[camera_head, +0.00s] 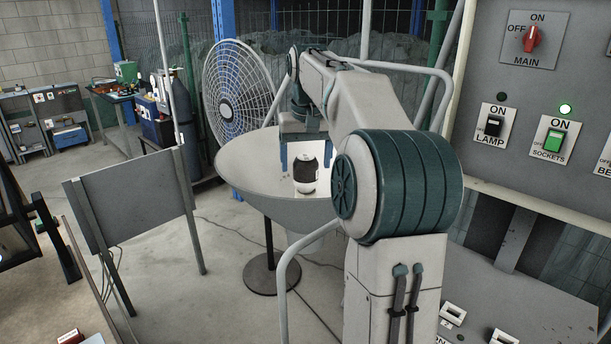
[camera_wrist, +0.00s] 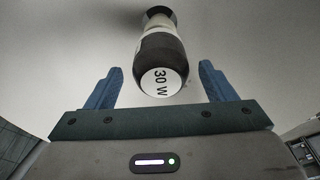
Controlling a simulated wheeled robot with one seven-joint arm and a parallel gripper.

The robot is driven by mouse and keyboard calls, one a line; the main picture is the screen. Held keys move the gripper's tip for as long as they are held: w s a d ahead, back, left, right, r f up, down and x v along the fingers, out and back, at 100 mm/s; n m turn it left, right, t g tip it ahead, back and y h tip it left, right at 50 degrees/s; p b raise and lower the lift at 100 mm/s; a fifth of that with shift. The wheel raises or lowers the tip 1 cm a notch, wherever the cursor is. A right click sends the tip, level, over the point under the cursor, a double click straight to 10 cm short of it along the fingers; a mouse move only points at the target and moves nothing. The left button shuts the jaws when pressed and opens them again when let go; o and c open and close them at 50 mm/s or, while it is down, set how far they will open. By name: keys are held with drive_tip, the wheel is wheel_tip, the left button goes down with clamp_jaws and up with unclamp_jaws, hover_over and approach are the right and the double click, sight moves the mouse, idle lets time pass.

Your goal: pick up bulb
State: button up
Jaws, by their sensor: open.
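The bulb (camera_head: 306,171) has a dark body with white parts and sits inside a large pale bowl-shaped reflector (camera_head: 246,178) on a stand. In the wrist view the bulb (camera_wrist: 160,62) points toward the camera, with "30 W" on its white round end and its far end at a dark round fitting (camera_wrist: 158,13). My gripper (camera_head: 306,158) is open, with blue fingers inside the reflector. In the wrist view my gripper (camera_wrist: 160,82) has one finger on each side of the bulb's near end, with visible gaps. I cannot tell how deep the bulb lies between the fingers.
A round wire-mesh dish (camera_head: 238,88) stands behind the reflector. A switch panel (camera_head: 535,100) is at the right, with LAMP and SOCKETS switches. A grey board on legs (camera_head: 132,208) stands at the left. The floor between them is open, with thin cables lying on it.

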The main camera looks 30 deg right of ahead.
sight(306, 175)
wheel_tip(306, 175, down, 3)
drive_tip(key=shift+s+a+f, duration=0.1)
drive_tip(key=shift+f, duration=0.5)
drive_tip(key=c, duration=1.1)
wheel_tip(306, 175, up, 4)
drive_tip(key=shift+f, duration=0.1)
drive_tip(key=s+d+r, duration=0.7)
drive_tip(key=s+d, duration=0.1)
drive_tip(key=shift+s+r+p, duration=0.15)
drive_tip(key=shift+r+p, duration=3.4)
drive_tip(key=shift+r, duration=0.4)
